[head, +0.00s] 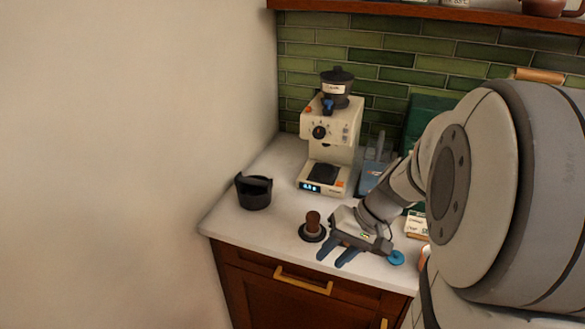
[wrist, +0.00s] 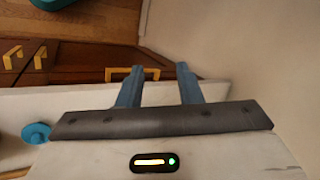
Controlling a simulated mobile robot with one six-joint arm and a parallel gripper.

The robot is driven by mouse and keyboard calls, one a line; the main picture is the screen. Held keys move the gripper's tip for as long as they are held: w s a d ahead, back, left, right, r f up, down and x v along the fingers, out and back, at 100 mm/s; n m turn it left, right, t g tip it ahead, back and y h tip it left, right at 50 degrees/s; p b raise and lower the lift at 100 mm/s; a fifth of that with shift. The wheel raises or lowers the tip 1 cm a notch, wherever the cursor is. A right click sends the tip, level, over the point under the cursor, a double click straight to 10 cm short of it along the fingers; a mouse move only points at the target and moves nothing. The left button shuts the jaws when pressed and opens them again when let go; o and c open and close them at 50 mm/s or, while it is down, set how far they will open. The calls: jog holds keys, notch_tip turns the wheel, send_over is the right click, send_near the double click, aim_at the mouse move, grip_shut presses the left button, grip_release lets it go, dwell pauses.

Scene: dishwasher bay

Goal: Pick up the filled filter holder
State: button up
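My gripper (head: 333,257) is open, with its two blue fingers apart over the front edge of the counter. In the wrist view my gripper (wrist: 159,76) has nothing between its fingers. I cannot pick out a filter holder for certain in either view. A brown-handled piece (head: 313,221), which looks like a tamper, stands upright on a dark round base just left of my gripper. The cream coffee machine (head: 333,139) stands behind, with a dark part (head: 326,173) low at its front. My arm hides part of the counter to the right.
A black open container (head: 253,192) stands at the counter's left end, near the wall. A blue round piece (head: 397,258) lies right of my gripper by the front edge; it also shows in the wrist view (wrist: 36,133). The counter (head: 283,203) is clear between container and machine.

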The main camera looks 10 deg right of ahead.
jog(key=w+d+f+m+t+y+b, duration=0.1)
jog(key=w+d+f+m+t+y, duration=0.15)
jog(key=w+d+f, duration=0.2)
jog(key=m+t+y+b, duration=0.1)
jog(key=m+t+y, duration=0.1)
jog(key=t, duration=0.2)
send_near(347, 245)
jog(key=shift+h+x, duration=0.25)
jog(key=shift+x, duration=0.9)
jog(key=x, duration=0.2)
jog(key=p+x, duration=0.1)
jog(key=x, duration=0.4)
jog(key=shift+w+a+r+p, duration=0.15)
jog(key=shift+w+p, duration=0.25)
jog(key=shift+w, duration=0.05)
jog(key=shift+c, duration=0.3)
grip_shut()
